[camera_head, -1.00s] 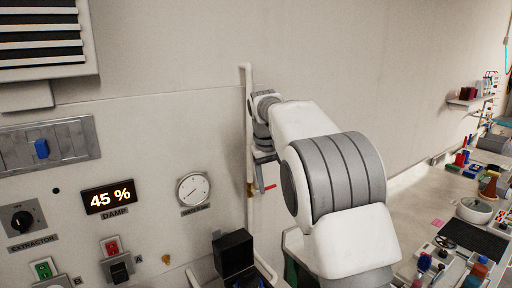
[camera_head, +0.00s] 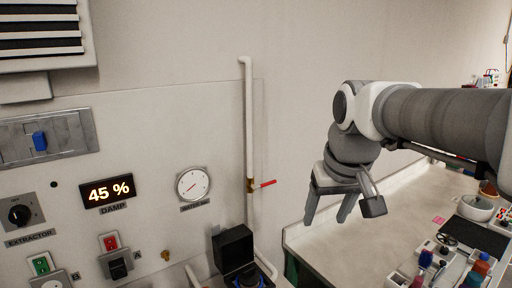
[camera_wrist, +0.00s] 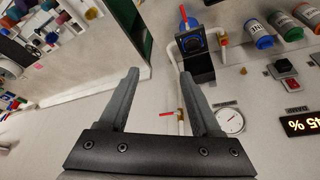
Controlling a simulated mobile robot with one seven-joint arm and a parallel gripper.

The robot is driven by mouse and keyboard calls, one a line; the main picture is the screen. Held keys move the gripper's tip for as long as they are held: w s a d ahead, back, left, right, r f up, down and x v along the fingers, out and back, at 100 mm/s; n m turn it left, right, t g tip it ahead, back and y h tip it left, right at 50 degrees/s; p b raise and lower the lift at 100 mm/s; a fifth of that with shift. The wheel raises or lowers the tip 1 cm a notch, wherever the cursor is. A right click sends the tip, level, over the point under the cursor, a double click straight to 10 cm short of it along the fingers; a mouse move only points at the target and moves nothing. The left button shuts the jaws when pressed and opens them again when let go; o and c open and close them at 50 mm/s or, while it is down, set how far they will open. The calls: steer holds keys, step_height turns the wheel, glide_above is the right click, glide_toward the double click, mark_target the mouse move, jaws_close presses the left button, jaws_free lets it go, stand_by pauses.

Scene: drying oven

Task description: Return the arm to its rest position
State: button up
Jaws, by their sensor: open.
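My gripper (camera_head: 330,212) is at the right of the head view, pointing down. It is in front of the wall and above the left end of the pale bench. Its two fingers are apart and nothing is between them. My arm reaches in from the right edge of the picture. In the wrist view, my gripper (camera_wrist: 160,90) shows its two fingers spread, with bench and wall behind them. No object is held.
A white pipe (camera_head: 248,130) with a red-handled valve (camera_head: 262,184) runs down the wall left of my gripper. A black box (camera_head: 233,250) stands below it. The display (camera_head: 108,193), gauge (camera_head: 193,184) and switches are further left. Bowl (camera_head: 475,208) and bottles occupy the bench's right.

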steer(key=s+d+f+m+t, duration=0.1)
steer(key=s+f, duration=0.7)
steer(key=s, duration=0.6)
steer(key=shift+s+d+b, duration=0.15)
steer(key=shift+b, duration=0.3)
steer(key=shift+f, duration=0.1)
